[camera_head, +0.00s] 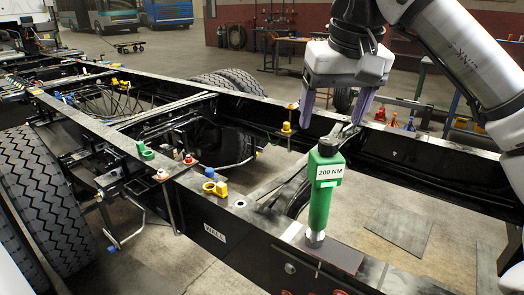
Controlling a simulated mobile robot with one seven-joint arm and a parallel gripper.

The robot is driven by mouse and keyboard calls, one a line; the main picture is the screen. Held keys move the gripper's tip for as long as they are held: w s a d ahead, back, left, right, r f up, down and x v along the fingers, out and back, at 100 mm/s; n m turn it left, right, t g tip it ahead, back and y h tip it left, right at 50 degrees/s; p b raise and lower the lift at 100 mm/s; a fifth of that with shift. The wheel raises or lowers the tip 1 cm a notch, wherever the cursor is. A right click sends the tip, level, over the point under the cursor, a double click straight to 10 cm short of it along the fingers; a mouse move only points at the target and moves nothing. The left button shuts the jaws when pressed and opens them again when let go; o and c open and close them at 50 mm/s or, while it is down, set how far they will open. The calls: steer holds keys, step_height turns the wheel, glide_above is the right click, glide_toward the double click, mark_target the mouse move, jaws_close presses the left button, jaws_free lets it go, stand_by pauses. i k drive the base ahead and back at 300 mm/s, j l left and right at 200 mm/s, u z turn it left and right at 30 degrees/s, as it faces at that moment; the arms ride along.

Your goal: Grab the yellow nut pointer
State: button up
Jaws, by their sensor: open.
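Several small yellow pieces are in view, and I cannot tell for sure which one is the nut pointer. A yellow piece (221,189) sits on the near chassis beam, with a yellow ring (209,187) beside it.
A green tool (320,195) labelled 200 NM stands upright on the near beam (262,228), below my gripper. Small green and red-white pieces line the beam to the left. Large tyres (42,190) stand at the left. Between the rails is an open gap.

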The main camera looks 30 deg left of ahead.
mark_target(221, 189)
steer(key=u, duration=1.2)
